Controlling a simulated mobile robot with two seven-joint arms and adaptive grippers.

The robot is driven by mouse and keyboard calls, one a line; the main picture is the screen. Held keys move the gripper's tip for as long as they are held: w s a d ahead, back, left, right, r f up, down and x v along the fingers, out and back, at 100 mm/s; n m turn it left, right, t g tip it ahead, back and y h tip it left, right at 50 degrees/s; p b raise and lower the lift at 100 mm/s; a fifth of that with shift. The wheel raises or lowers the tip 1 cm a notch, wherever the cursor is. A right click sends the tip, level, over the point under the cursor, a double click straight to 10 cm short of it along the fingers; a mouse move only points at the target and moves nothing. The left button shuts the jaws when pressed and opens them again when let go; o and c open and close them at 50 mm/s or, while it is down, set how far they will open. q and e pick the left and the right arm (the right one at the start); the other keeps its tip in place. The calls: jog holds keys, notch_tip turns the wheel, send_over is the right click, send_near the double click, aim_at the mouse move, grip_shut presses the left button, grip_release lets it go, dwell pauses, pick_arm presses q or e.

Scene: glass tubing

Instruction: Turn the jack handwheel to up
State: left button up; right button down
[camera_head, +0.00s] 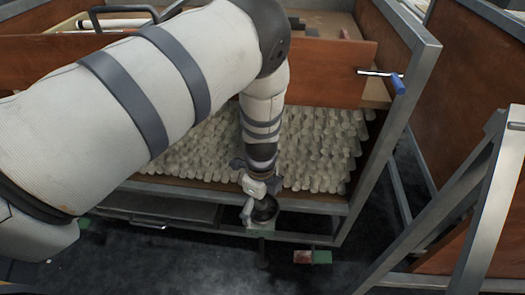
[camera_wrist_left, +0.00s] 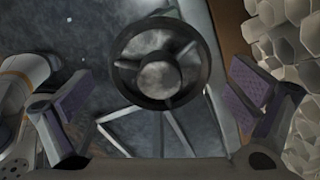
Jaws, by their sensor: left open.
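The jack handwheel (camera_wrist_left: 160,101) is a dark round ring with spokes and a paler hub. It lies ahead of my left gripper in the left wrist view, centred between the fingers. In the head view the handwheel (camera_head: 265,209) shows as a small dark ring at the front lower edge of the rack, partly covered by the gripper. My left gripper (camera_head: 259,200) reaches down over it. Its two padded fingers are spread apart on either side of the wheel in the wrist view (camera_wrist_left: 160,85), and nothing is gripped. My right gripper is not in view.
A metal-framed rack holds many stacked glass tubes (camera_head: 315,150) behind the gripper. A brown panel (camera_head: 325,70) stands above them, with a blue-handled lever (camera_head: 398,83) at right. A red and green block (camera_head: 312,257) is low at front. Dark floor lies below.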

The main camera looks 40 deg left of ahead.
pick_arm(q)
jog(key=shift+f, duration=0.3)
jog(key=shift+c, duration=0.6)
jog(key=c, duration=1)
jog(key=shift+o, duration=0.2)
